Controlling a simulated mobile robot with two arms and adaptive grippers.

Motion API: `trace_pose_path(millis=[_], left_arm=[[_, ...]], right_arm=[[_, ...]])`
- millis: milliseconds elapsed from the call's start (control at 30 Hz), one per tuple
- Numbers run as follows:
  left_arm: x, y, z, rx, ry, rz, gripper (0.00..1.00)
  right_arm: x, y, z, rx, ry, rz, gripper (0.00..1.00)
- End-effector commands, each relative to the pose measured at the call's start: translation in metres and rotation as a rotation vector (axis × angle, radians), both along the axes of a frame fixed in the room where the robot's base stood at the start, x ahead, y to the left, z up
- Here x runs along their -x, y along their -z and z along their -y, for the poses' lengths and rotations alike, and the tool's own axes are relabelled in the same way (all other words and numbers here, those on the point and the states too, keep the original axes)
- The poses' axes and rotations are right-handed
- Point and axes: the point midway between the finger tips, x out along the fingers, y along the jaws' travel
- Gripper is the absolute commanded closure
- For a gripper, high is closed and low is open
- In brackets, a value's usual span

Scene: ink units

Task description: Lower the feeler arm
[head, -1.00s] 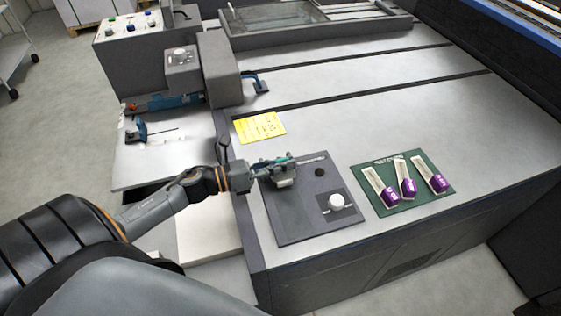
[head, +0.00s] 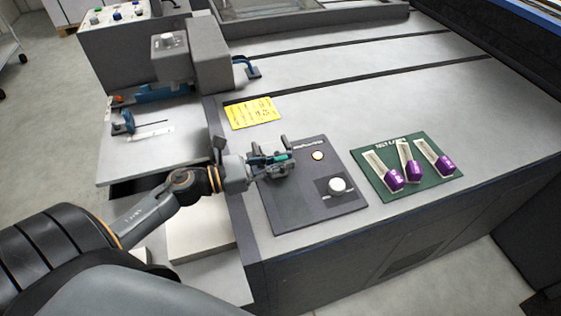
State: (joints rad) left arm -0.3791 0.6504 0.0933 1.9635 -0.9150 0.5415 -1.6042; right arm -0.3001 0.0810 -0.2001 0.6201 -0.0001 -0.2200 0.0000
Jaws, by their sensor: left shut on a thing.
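The feeler arm shows as a small teal piece (head: 281,158) over the far left part of the dark grey panel (head: 290,208). My left gripper (head: 277,159) is shut on it, and the fingers hide most of the arm. I cannot tell its exact angle or whether it touches the panel. A round lamp (head: 318,155) on the panel, right of the gripper, is lit whitish with an orange rim. A white knob (head: 338,185) stands on the panel's near right part. My right gripper is not in view.
A green board (head: 420,190) with several purple-ended pale strips lies right of the panel. A yellow note (head: 252,113) lies behind the gripper. A grey housing (head: 195,55) stands at the back left. The grey deck between is clear.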

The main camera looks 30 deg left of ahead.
Motion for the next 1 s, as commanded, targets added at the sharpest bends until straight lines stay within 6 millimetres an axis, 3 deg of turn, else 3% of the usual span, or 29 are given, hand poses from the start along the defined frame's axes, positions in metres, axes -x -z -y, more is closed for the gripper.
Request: trace_pose_path(millis=[267, 300, 400, 433, 767, 1000], left_arm=[[0.001, 0.003, 0.001, -0.008, 0.002, 0.0, 1.0], [0.001, 0.003, 0.001, -0.008, 0.002, -0.001, 0.86], [0.001, 0.003, 0.001, -0.007, 0.002, -0.001, 0.66], [0.001, 0.003, 0.001, -0.006, 0.002, -0.001, 0.64], [0.003, 0.002, -0.001, -0.003, 0.001, -0.001, 0.64], [0.031, 0.003, -0.026, -0.004, -0.002, -0.005, 0.64]], right_arm=[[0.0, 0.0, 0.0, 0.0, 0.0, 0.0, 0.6], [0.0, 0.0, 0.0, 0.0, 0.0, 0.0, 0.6], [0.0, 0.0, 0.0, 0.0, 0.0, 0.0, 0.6], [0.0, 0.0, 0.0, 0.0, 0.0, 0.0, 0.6], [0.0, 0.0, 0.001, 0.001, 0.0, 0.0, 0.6], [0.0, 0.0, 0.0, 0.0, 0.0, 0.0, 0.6]])
